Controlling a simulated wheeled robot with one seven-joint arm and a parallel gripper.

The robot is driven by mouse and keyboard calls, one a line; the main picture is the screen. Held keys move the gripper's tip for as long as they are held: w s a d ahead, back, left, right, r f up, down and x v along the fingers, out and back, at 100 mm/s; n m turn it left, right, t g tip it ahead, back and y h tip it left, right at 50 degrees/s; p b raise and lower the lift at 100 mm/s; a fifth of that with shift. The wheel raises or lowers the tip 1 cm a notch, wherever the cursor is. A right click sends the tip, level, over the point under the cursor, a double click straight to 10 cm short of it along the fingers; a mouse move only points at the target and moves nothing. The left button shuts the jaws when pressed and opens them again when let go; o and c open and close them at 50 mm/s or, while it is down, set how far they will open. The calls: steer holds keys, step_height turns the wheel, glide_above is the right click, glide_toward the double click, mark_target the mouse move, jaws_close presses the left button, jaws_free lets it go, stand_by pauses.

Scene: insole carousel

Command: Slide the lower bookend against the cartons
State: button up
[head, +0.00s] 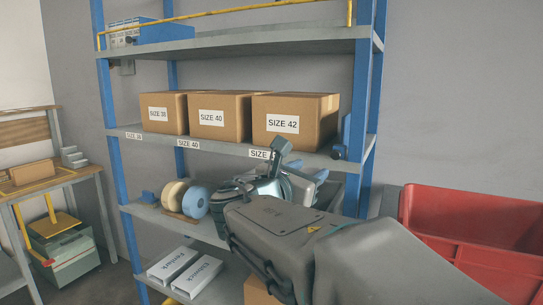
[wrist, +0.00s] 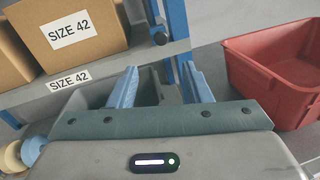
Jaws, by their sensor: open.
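Three brown cartons, SIZE 38 (head: 163,112), SIZE 40 (head: 220,114) and SIZE 42 (head: 300,105), stand in a row on the middle shelf. A blue bookend (head: 346,128) with a black knob (head: 338,152) is at that shelf's right end, apart from the SIZE 42 carton. In the wrist view the knob (wrist: 159,38) shows beyond the SIZE 42 carton (wrist: 75,28). My gripper (wrist: 160,82) is open and empty, its blue fingers spread. It is below the knob and the shelf edge, in front of the rack. My arm hides part of the lower shelf.
Tape rolls (head: 195,202) and a grey bin (wrist: 95,97) are on the shelf below. White boxes (head: 185,270) lie lower. A red crate (head: 470,240) stands at the right. A blue rack post (head: 362,100) is close to the bookend.

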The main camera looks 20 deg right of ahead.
mark_target(335, 156)
steer(key=p+x, duration=0.1)
steer(key=x, duration=1.1)
steer(key=shift+d, duration=0.2)
